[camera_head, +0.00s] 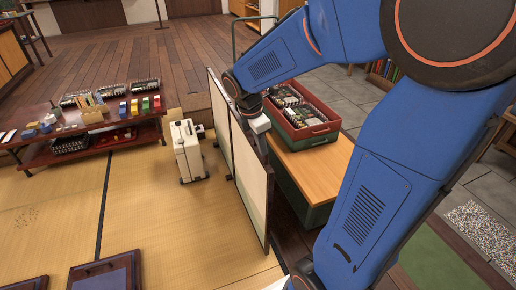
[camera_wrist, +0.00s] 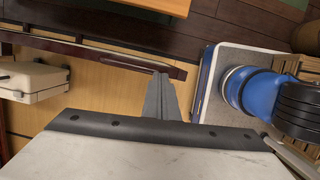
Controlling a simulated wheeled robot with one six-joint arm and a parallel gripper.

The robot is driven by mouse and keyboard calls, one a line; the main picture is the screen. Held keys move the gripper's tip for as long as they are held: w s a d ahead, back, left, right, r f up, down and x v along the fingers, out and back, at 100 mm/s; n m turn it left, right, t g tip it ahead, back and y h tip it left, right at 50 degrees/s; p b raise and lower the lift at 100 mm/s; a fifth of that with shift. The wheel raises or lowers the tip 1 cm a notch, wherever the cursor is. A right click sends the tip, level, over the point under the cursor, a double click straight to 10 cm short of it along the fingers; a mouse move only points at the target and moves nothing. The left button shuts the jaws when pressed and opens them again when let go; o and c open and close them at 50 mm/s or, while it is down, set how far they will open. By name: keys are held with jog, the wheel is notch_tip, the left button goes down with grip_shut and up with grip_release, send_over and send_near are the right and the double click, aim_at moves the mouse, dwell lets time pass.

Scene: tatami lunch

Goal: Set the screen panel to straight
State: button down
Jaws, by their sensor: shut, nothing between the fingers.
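The screen panel (camera_head: 249,180) stands upright on the tatami in the head view, with pale cream faces and thin dark frames. Two leaves show, meeting at an upright edge; the exact angle between them is hard to tell. My gripper (camera_head: 262,127) is at the top of the nearer leaf, on its right side, and my arm hides part of the area. In the wrist view the shut, empty fingers (camera_wrist: 161,80) are close to the end of a dark reddish rail (camera_wrist: 95,50), which looks like the screen's top edge. I cannot tell whether they touch it.
A pale suitcase (camera_head: 188,152) stands left of the screen and also shows in the wrist view (camera_wrist: 32,82). Right of the screen are a wooden-topped bench (camera_head: 318,168) and a red crate (camera_head: 318,130) of goods. A low display table (camera_head: 85,128) stands at left.

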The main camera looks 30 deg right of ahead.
jog(key=shift+s+d+f, duration=0.2)
jog(key=shift+s, duration=0.05)
jog(key=v, duration=1.8)
jog(key=s+f+m+t+y, duration=0.1)
jog(key=s+f+m+t, duration=0.1)
jog(key=s+f+m, duration=0.3)
jog(key=s+f+m+t+y, duration=0.1)
jog(key=s+f+m, duration=0.4)
jog(key=s+m, duration=0.7)
jog(key=shift+s+a+f+m+t+y, duration=0.2)
jog(key=shift+s+f+m+t+y, duration=0.15)
jog(key=shift+s+t, duration=0.45)
jog(key=shift+w, duration=0.15)
dwell(0.5)
